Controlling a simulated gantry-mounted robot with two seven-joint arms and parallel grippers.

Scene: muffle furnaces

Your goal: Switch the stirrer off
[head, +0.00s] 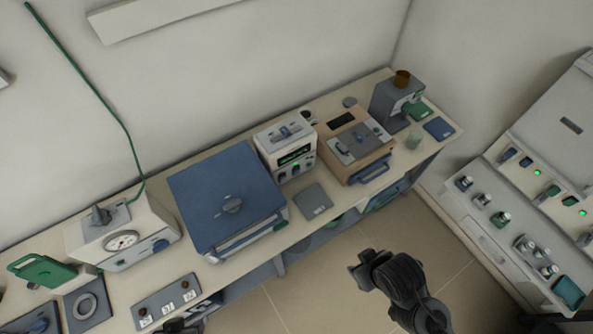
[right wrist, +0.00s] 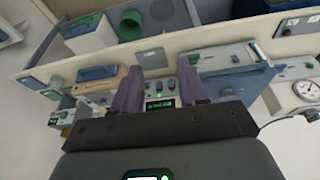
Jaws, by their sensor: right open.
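No device carries a readable stirrer label, so I cannot tell for sure which one is the stirrer. A white box with a lit green display (head: 295,155) and small knobs stands mid-bench. The display box also shows in the right wrist view (right wrist: 160,105), framed between my fingers but well beyond them. My right gripper (head: 364,269) is open and empty, over the floor in front of the bench. Its two fingers (right wrist: 159,88) stand apart in the right wrist view. A dark part at the bottom edge appears to be my left gripper (head: 178,326), mostly cut off.
A large blue-lidded box (head: 225,195) and a white device with a round dial (head: 122,240) stand left of the display box. A tan box (head: 355,150) and a grey device (head: 393,100) stand right. A control cabinet (head: 510,215) is far right. Floor between is clear.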

